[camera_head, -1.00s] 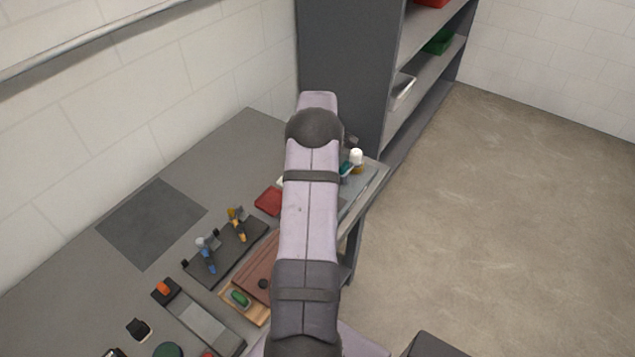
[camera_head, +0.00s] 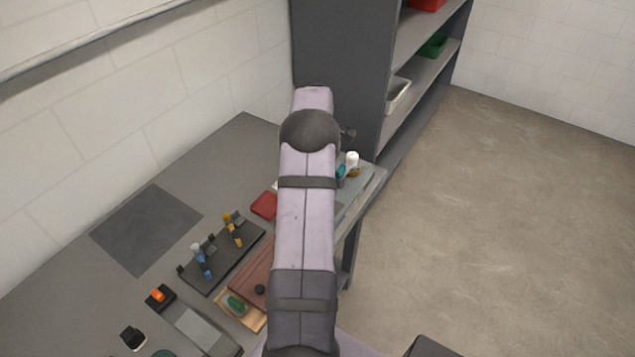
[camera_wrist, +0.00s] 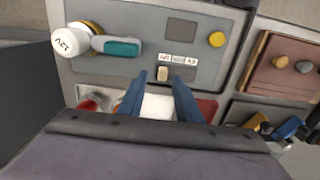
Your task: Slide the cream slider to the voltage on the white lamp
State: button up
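The white lamp (camera_wrist: 68,42) with a gold base stands on a grey panel (camera_wrist: 112,70) at upper left of the wrist view. Its cap bears print that looks like an upside-down 12V. The lamp also shows in the head view (camera_head: 352,158). The cream slider (camera_wrist: 162,73) sits in a dark slot in the panel. Small white voltage labels (camera_wrist: 178,60) lie just above it; their print is hard to read. My gripper (camera_wrist: 160,77) is open, its blue fingers apart on either side of the slider, with gaps. Contact cannot be told.
A teal handle (camera_wrist: 122,47) lies beside the lamp. A yellow button (camera_wrist: 216,39) and a brown board with knobs (camera_wrist: 285,75) are to the right. A white object (camera_wrist: 158,106) shows between the fingers. A tall shelf (camera_head: 345,80) stands behind the bench.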

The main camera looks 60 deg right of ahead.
jog(key=shift+r+b, duration=0.5)
jog(key=shift+r, duration=1.85)
